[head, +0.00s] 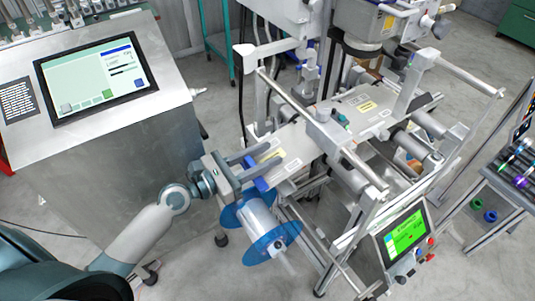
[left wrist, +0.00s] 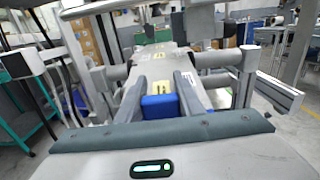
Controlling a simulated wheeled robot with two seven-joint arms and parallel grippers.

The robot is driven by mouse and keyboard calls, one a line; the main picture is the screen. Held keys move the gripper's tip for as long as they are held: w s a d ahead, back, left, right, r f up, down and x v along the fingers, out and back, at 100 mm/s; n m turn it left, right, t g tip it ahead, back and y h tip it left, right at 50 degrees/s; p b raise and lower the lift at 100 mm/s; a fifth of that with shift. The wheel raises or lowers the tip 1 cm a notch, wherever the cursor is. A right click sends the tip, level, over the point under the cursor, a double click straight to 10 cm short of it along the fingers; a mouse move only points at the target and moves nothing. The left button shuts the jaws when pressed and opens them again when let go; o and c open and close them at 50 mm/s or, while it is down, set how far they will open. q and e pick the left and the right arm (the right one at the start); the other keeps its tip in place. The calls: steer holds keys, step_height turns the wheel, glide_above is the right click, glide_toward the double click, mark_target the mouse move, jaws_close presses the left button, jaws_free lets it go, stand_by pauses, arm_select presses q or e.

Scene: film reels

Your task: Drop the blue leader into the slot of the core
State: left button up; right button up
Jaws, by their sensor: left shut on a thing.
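My left gripper (head: 276,154) reaches in from the left, its two fingers pointing right over the near end of the machine's flat deck. It is shut on the blue leader (head: 260,184), a small blue piece held crosswise at the fingers. In the left wrist view the blue leader (left wrist: 160,108) shows as a blue block between the two grey fingers (left wrist: 162,82). Just below is a reel with two blue translucent flanges (head: 234,236) around a pale core (head: 258,219). The leader is above the reel; I cannot make out the core's slot. My right gripper is not in view.
The machine's deck (head: 292,165) and metal rails extend to the right. A small control panel with a green screen (head: 405,238) stands at the lower right. A steel console with a touchscreen (head: 97,80) stands at the left. A side rack (head: 500,185) is at the far right.

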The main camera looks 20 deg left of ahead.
arm_select(q)
steer(key=shift+s+a+f+b, duration=0.45)
steer(key=shift+s+a+b, duration=0.05)
steer(key=shift+s, duration=0.1)
steer(key=shift+s+a+f+b, duration=0.4)
steer(key=shift+s+a+b, duration=0.1)
steer(key=shift+s, duration=0.1)
steer(key=shift+s+f, duration=0.1)
